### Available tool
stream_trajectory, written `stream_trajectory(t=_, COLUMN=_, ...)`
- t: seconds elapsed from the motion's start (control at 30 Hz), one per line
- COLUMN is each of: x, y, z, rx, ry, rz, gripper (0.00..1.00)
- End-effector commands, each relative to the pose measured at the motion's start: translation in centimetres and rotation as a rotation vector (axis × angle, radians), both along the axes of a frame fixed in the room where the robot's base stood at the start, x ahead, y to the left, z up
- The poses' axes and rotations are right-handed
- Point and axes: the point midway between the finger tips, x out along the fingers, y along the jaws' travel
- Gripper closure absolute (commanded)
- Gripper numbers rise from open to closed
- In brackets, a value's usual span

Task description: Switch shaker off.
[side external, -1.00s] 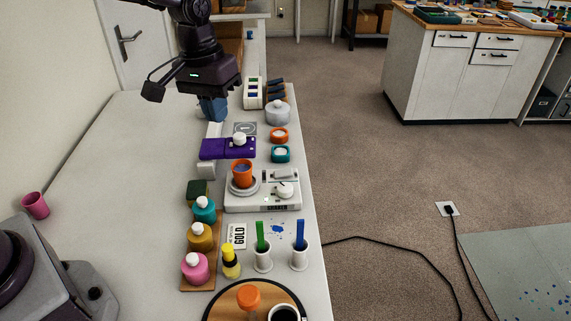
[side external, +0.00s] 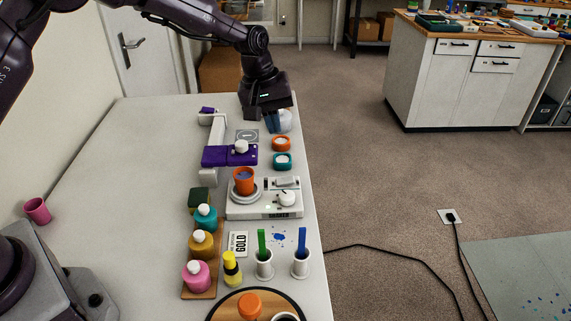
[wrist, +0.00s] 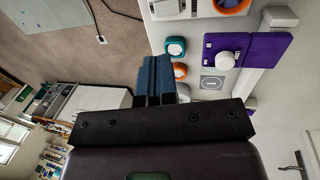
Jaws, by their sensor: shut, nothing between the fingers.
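The shaker (side external: 264,212) is a white box near the middle of the bench in the side view. It has a round white knob (side external: 287,198) on its right and a small light on its front. An orange cup (side external: 243,179) with contents stands on its round plate at the left. In the wrist view the shaker (wrist: 166,8) shows only in part at the top edge. My gripper (side external: 275,124), with blue fingers, is behind the shaker, by the grey round pot. In the wrist view its fingers (wrist: 157,75) are together and empty.
Between my gripper and the shaker are an orange-rimmed jar (side external: 281,144) and a teal-rimmed jar (side external: 282,161). A purple stand (side external: 218,157) with a white knob is to their left. Bottles (side external: 199,243) and two cups with sticks (side external: 300,262) stand in front.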

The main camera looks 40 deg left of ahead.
Motion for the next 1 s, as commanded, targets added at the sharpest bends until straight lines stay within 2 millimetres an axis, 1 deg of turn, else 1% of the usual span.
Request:
stream_trajectory(t=0.17, x=0.2, y=-0.3, z=-1.9, rx=-0.001, ry=0.005, rz=-0.002, gripper=1.00)
stream_trajectory(t=0.5, x=1.2, y=-1.3, z=-8.9, rx=0.000, ry=0.004, rz=-0.003, gripper=1.00)
stream_trajectory(t=0.6, x=1.5, y=-1.6, z=-10.7, rx=0.000, ry=0.004, rz=-0.002, gripper=1.00)
stream_trajectory(t=0.7, x=1.7, y=-1.8, z=-12.1, rx=-0.001, ry=0.002, rz=-0.001, gripper=1.00)
stream_trajectory(t=0.8, x=1.9, y=-2.0, z=-13.0, rx=-0.001, ry=0.002, rz=-0.001, gripper=1.00)
stream_trajectory(t=1.0, x=2.0, y=-2.1, z=-13.6, rx=-0.001, ry=-0.001, rz=-0.001, gripper=1.00)
